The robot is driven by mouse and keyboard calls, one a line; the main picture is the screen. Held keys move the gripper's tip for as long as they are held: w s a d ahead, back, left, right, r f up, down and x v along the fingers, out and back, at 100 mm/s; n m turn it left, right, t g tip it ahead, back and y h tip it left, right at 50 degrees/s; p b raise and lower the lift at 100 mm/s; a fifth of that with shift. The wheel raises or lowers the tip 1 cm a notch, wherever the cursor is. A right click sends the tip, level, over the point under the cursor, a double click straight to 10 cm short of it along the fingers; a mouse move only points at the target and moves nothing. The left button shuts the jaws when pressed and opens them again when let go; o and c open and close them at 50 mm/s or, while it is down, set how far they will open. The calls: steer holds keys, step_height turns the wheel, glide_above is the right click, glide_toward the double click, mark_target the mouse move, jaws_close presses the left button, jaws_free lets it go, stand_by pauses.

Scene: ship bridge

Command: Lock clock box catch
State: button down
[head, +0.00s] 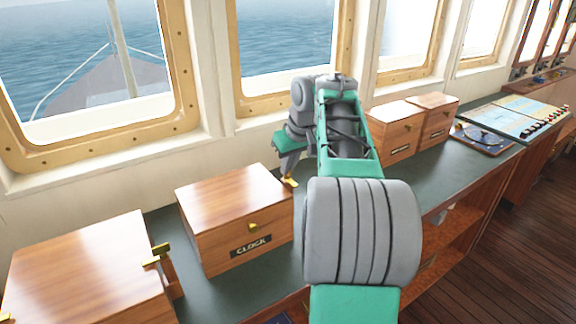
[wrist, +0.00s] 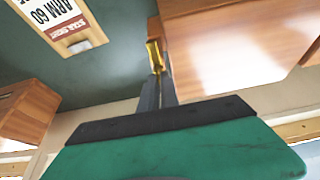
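The clock box (head: 222,205) is a wooden box with a dark CLOCK label (head: 250,246) and a small brass knob (head: 253,226) on its front. It stands on the counter with its lid down. Its brass catch (head: 291,182) is at the right side, and it also shows in the wrist view (wrist: 154,50). My gripper (head: 287,172) is beside that side, pointing down. In the wrist view its narrow grey fingers (wrist: 157,82) are close together with the brass between their tips. The box wall (wrist: 225,50) is right of the fingers there.
Another wooden box (head: 85,265) with a brass catch (head: 156,254) stands at left. Two smaller boxes (head: 396,125) (head: 434,108) stand beyond my arm. Windows line the back.

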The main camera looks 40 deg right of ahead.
steer(key=m+b, duration=0.1)
steer(key=m+h+b, duration=0.1)
steer(key=m+b, duration=0.1)
steer(key=shift+a+f+m, duration=0.1)
steer(key=shift+a+m, duration=0.1)
steer(key=shift+m, duration=0.1)
steer(key=m, duration=0.1)
steer(key=m+g+h+p, duration=0.1)
steer(key=m, duration=0.1)
steer(key=shift+w+a+r+m+h, duration=0.1)
steer(key=shift+r+m+h, duration=0.2)
steer(key=m+g+p, duration=0.1)
steer(key=m+p, duration=0.1)
steer(key=p, duration=0.1)
steer(key=shift+r+m+h, duration=0.15)
steer(key=shift+m+h, duration=0.15)
steer(key=shift+h, duration=0.1)
steer(key=m+p, duration=0.2)
steer(key=p, duration=0.1)
steer(key=shift+w+m+g, duration=0.1)
steer(key=shift+m+g, duration=0.3)
steer(key=m+g+h+p, duration=0.1)
steer(key=m+p, duration=0.2)
steer(key=p, duration=0.1)
steer(key=shift+w, duration=0.1)
steer(key=shift+f+m+g+p, duration=0.25)
steer(key=shift+m+g+p, duration=0.25)
steer(key=shift+m+p, duration=0.6)
